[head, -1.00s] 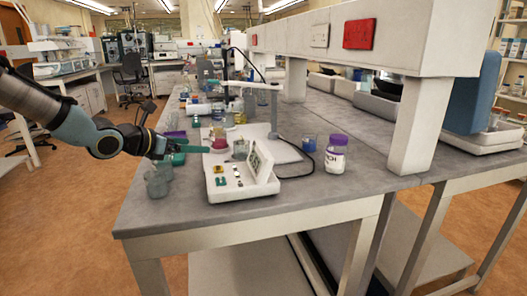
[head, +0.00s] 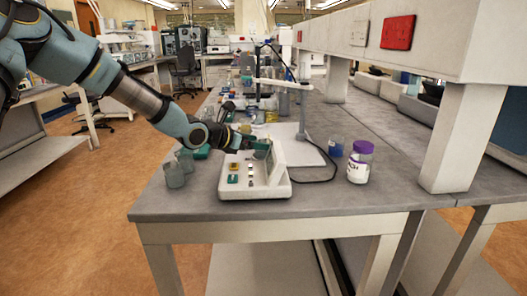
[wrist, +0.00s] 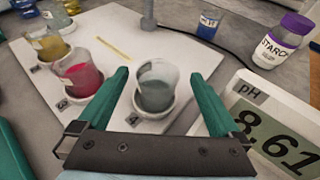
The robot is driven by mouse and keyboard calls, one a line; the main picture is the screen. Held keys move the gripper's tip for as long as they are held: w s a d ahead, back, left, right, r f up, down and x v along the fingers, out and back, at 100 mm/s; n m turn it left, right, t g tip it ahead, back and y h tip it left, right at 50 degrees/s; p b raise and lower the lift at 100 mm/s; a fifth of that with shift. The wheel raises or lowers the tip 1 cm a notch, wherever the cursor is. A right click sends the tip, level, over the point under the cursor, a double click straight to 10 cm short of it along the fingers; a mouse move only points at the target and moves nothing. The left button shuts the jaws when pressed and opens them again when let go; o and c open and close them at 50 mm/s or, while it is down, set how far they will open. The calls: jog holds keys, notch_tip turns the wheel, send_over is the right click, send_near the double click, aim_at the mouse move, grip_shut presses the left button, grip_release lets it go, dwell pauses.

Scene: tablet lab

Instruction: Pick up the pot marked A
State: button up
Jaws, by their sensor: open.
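A clear pot with grey-green contents (wrist: 156,88) stands upright on a round white pad in the wrist view. The small tag (wrist: 133,119) before it looks like an A, but is blurred. My gripper (wrist: 159,74) is open, its two teal fingers on either side of the pot, with gaps showing between fingers and glass. In the head view my gripper (head: 262,148) is over the bench behind the pH meter (head: 255,182); I cannot make out the pot there. A pot with pink contents (wrist: 80,78) and one with yellow contents (wrist: 48,45) stand to the left.
The pH meter (wrist: 295,110), reading 8.61, is close to the right finger. A starch jar (wrist: 283,40) and a blue beaker (wrist: 209,23) stand beyond it. The pots stand on a white board (wrist: 185,50).

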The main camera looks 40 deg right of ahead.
jog(key=shift+f+p+x, duration=0.15)
jog(key=shift+p+x, duration=0.3)
jog(key=shift+x, duration=0.8)
jog(key=shift+f+p+x, duration=0.15)
jog(key=shift+p+x, duration=0.25)
jog(key=shift+x, duration=0.8)
jog(key=shift+w+a, duration=0.1)
jog(key=shift+w, duration=0.05)
